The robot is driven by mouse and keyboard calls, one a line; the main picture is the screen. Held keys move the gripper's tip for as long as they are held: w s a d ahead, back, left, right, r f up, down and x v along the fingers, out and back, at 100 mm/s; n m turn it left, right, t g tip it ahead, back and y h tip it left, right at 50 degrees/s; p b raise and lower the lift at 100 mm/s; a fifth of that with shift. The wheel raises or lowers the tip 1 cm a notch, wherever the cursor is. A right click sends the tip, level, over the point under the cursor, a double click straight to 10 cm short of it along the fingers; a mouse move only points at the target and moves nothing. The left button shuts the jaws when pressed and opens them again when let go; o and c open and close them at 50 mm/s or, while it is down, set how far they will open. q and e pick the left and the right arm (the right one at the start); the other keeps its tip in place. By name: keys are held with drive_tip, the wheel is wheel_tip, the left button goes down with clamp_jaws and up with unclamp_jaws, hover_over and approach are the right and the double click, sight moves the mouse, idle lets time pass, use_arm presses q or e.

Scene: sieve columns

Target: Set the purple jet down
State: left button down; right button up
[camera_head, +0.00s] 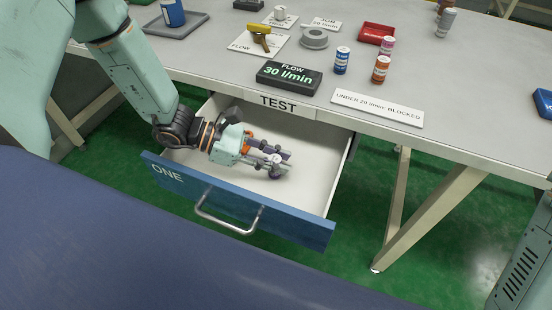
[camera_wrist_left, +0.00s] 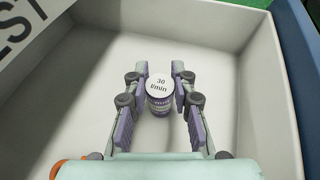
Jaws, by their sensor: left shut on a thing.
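The drawer marked ONE (camera_head: 165,173) is pulled out under the bench, with a blue front and a pale, bare floor. My left gripper (camera_head: 276,163) is down inside the drawer. In the left wrist view my left gripper (camera_wrist_left: 159,76) is shut on the purple jet (camera_wrist_left: 160,103), a small purple cylinder with a white top printed 30 l/min. The jet looks upright between the fingers, over the drawer floor (camera_wrist_left: 215,75). I cannot tell whether it touches the floor. In the head view the fingers largely hide it. My right gripper is out of view.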

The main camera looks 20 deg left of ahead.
use_arm(q)
drive_tip(key=shift+s+f, duration=0.1)
drive_tip(key=c, duration=1.1)
unclamp_jaws()
drive_tip(key=shift+r, duration=0.2)
drive_tip(key=p+v, duration=0.5)
drive_tip(key=v, duration=0.7)
drive_tip(key=shift+f, duration=0.15)
